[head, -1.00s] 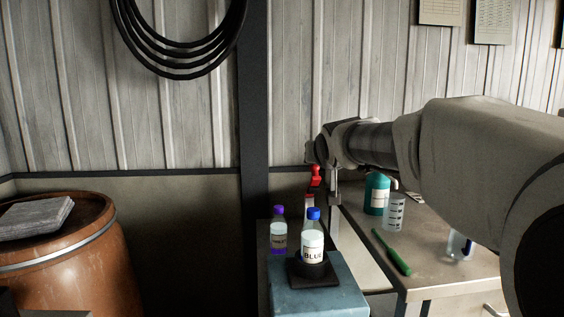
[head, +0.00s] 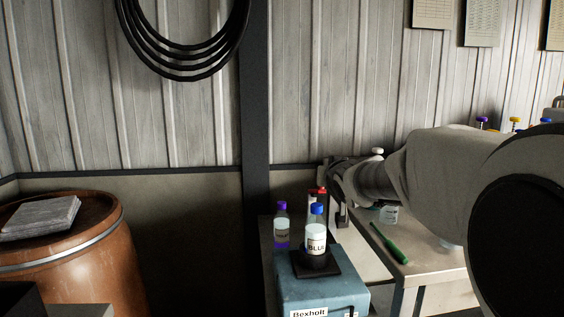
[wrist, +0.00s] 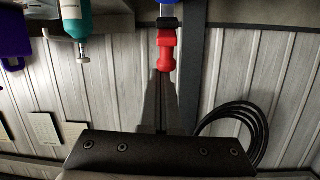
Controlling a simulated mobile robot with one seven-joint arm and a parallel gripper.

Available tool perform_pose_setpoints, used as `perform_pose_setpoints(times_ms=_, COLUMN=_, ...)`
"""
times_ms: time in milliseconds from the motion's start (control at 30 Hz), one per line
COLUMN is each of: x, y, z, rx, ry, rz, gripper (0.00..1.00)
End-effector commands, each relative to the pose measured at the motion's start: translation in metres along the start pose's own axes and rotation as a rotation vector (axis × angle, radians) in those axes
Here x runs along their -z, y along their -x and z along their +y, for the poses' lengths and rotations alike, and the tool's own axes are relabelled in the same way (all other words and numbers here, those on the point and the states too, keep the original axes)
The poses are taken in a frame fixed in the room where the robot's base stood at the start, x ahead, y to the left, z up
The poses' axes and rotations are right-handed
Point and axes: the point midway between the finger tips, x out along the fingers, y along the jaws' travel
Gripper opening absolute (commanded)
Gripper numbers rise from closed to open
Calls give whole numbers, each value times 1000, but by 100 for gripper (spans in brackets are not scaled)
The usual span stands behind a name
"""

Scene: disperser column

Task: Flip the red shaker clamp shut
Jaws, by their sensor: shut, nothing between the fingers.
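The red clamp (head: 318,190) shows in the head view just behind the blue-capped BLUE bottle, low and fairly flat, partly hidden by it. In the wrist view, which is upside down, the red clamp (wrist: 166,50) lies straight ahead of the fingertips, with a black part beyond it. My gripper (wrist: 163,75) is shut and empty, its tips at or very close to the red part; I cannot tell whether they touch. In the head view my gripper (head: 343,215) points down beside the clamp, to its right.
The BLUE bottle (head: 316,238) stands on a dark plate on the blue Bexholt device (head: 325,295). A purple-capped bottle (head: 281,230) is left of it. A green tool (head: 388,243) lies on the bench at right. A teal bottle (wrist: 77,22) shows in the wrist view.

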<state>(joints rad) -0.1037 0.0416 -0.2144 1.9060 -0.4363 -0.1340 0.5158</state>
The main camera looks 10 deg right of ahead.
Motion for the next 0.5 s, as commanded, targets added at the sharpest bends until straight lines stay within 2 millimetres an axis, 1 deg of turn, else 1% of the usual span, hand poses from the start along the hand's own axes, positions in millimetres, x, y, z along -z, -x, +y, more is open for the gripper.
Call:
perform_pose_setpoints(times_ms=100, x=-6, y=2, z=5, rx=12, ry=-2, rz=11, gripper=0)
perform_pose_setpoints(times_ms=367, x=-20, y=6, z=7, rx=19, ry=-4, rz=16, gripper=0)
perform_pose_setpoints(times_ms=500, x=-31, y=8, z=8, rx=18, ry=-4, rz=16, gripper=0)
